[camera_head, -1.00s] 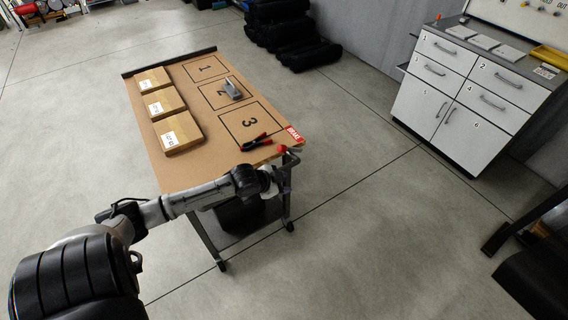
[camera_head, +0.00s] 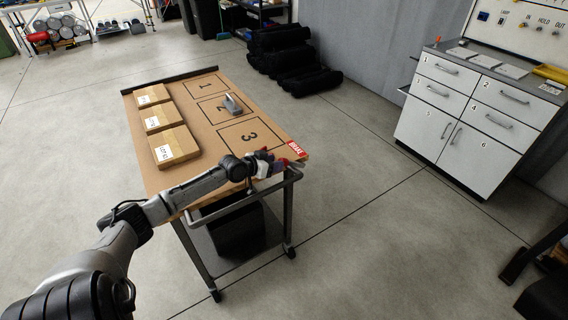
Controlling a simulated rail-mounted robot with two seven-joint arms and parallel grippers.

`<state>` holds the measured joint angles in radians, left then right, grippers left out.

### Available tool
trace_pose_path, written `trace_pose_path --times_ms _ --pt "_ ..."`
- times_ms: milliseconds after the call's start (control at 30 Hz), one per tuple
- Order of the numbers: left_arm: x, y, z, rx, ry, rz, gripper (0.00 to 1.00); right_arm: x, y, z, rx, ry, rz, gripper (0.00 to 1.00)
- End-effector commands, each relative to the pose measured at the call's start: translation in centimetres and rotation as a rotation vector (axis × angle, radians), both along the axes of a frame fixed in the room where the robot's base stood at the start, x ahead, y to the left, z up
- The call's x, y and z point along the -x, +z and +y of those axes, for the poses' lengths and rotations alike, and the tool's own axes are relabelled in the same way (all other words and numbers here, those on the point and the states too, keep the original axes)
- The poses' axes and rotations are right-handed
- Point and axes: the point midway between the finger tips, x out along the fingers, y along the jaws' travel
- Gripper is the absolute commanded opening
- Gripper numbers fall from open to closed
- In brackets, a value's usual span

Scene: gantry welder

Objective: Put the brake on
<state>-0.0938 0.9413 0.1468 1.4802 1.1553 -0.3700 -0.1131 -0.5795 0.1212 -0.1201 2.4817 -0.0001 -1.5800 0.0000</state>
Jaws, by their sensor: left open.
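A red BRAKE label (camera_head: 297,149) sits at the near right corner of the brown-topped cart (camera_head: 190,195). My left arm comes in from the left, and my left gripper (camera_head: 277,166) is open at the cart's near edge, just left of and below the label. Bits of red show at the gripper, but I cannot tell whether they are the brake's red knob or the red-handled tool. The gripper and wrist hide most of that spot, so contact and the brake's position cannot be told. My right gripper is not in view.
Several cardboard boxes (camera_head: 176,146) line the cart's left side. A grey tool (camera_head: 233,104) lies in square 2. A dark bin (camera_head: 238,232) sits under the top. A white drawer cabinet (camera_head: 470,120) stands right. The floor between is clear.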

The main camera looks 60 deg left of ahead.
Motion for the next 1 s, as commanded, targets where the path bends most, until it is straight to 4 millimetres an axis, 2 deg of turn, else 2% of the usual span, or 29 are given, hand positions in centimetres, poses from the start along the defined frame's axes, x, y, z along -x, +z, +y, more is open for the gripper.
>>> trace_pose_path --times_ms 200,500,967,1000 --pt "-2.4 -1.1 0.1 0.0 0.0 -0.002 0.44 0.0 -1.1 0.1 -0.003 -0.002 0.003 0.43" --pt "-4.4 -1.9 0.3 -0.001 0.0 0.0 0.44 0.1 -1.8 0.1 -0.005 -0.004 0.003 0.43" --pt "-4.9 -2.1 0.3 -0.002 -0.002 0.002 0.44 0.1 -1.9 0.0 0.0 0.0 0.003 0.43" --pt "-4.9 -2.1 0.3 -0.002 -0.002 0.002 0.41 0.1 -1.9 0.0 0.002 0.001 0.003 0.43"
